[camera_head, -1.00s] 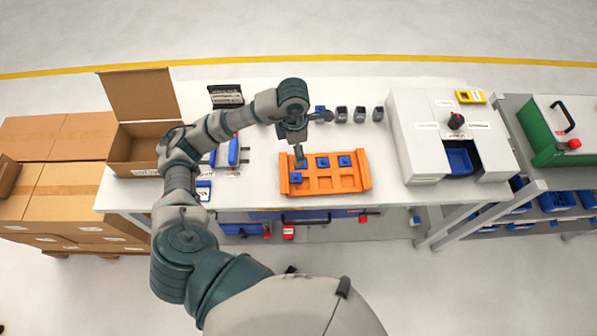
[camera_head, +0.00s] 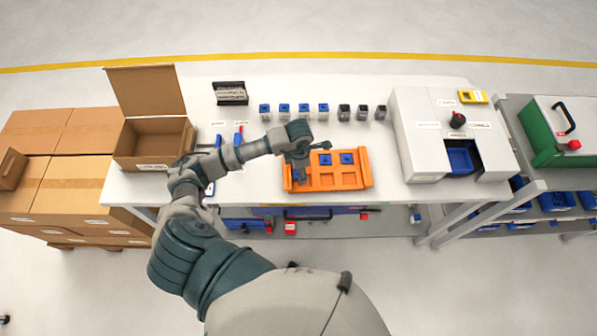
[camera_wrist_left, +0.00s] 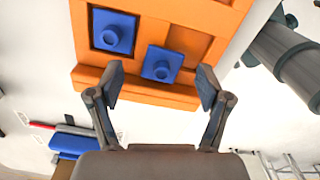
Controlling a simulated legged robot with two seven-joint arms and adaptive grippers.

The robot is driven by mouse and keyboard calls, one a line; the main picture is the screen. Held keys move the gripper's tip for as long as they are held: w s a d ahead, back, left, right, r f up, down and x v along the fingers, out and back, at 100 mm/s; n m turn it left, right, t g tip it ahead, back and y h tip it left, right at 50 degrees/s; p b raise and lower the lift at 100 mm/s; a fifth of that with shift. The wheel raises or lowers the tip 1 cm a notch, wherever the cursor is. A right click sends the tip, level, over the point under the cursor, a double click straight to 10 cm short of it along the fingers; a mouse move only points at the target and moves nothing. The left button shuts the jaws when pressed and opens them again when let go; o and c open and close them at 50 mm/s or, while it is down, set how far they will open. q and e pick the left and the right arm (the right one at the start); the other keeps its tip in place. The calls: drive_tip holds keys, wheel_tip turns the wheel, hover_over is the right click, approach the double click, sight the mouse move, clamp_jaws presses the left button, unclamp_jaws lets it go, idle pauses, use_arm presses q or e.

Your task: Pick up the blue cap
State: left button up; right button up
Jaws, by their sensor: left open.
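An orange tray (camera_head: 331,183) lies on the white table, with two blue caps (camera_head: 325,159) (camera_head: 347,158) plain in its back row. In the left wrist view, one blue cap (camera_wrist_left: 162,64) sits between the two open fingertips (camera_wrist_left: 160,85), turned a little askew on the tray. Neither finger visibly touches it. Another blue cap (camera_wrist_left: 113,31) sits square in a tray slot beyond the left finger. My right gripper is not in view.
Several small blue-topped pieces (camera_head: 284,108) and grey pieces (camera_head: 362,112) stand in a row behind the tray. An open carton (camera_head: 153,145) stands at the left. A white machine (camera_head: 430,140) stands right of the tray, with bare table between.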

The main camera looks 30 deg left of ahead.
use_arm(q)
drive_tip(key=shift+f, duration=0.5)
drive_tip(key=shift+d, duration=0.1)
drive_tip(key=shift+c, duration=0.3)
drive_tip(key=c, duration=1)
